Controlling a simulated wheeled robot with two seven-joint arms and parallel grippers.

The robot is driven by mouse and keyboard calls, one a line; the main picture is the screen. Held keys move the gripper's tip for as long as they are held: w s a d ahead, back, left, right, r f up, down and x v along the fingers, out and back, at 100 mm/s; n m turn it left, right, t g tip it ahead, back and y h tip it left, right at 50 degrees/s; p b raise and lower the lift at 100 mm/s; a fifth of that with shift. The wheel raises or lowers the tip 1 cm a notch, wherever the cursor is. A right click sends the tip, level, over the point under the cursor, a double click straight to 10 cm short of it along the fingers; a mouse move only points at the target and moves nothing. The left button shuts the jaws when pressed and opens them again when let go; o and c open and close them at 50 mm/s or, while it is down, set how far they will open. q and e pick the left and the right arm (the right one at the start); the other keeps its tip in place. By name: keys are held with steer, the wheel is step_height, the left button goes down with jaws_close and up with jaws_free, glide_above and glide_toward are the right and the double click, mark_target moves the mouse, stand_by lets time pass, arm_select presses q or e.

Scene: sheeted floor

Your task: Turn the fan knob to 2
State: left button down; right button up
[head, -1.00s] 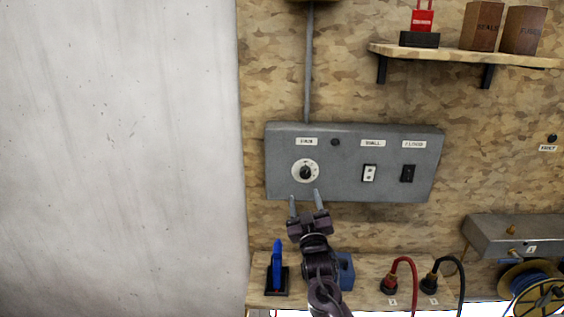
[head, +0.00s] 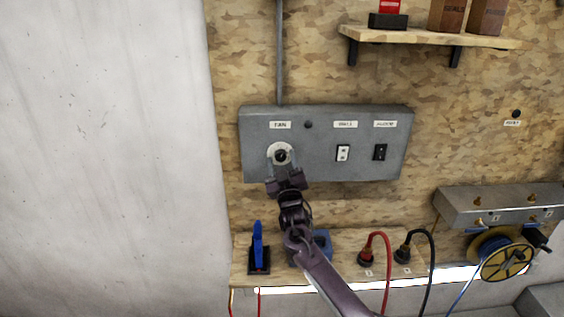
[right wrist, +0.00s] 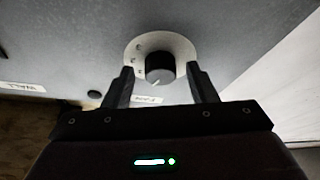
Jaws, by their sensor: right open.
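The fan knob (head: 281,155) is a black knob on a round white dial, under the FAN label (head: 280,125) on a grey wall-mounted panel (head: 220,172). In the right wrist view the knob (right wrist: 160,68) sits on the dial (right wrist: 187,50), with a white pointer line near its lower edge; the dial's numbers are too small to read surely. My right gripper (head: 281,163) is at the dial from below. In the right wrist view its two fingers (right wrist: 162,86) are open, one on each side of the knob, with gaps. My left gripper is not in view.
Below is a shelf with a blue-handled item (head: 258,247), red and black cables (head: 388,262) and a blue block (head: 322,243). A wooden shelf (head: 440,38) is above right.

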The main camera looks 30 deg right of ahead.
steer(key=c, duration=1)
steer(key=shift+f, duration=0.1)
steer(key=shift+a+f+m+h+b, duration=0.15)
steer(key=shift+m+h+b, duration=0.25)
steer(key=shift+m+b, duration=0.3)
steer(key=m+g+h+b, duration=0.1)
steer(key=m+b, duration=0.2)
steer(key=m+g+h+b, duration=0.1)
steer(key=m+h+b, duration=0.1)
steer(key=m+b, duration=0.1)
steer(key=m+g+h+b, duration=0.1)
steer(key=m+b, duration=0.1)
steer(key=m, duration=0.2)
steer(key=shift+w+a+f+m+h+b, duration=0.1)
steer(key=shift+w+a+m+h+b, duration=0.1)
steer(key=shift+m+h+b, duration=0.2)
steer(key=shift+r+m+g+h+b, duration=0.15)
steer(key=shift+m+g+h+b, duration=0.2)
steer(key=shift+m+g+b, duration=0.7)
steer(key=shift+r+m+g+h+b, duration=0.1)
steer(key=shift+m+g+h+b, duration=0.35)
steer(key=shift+m, duration=1.2)
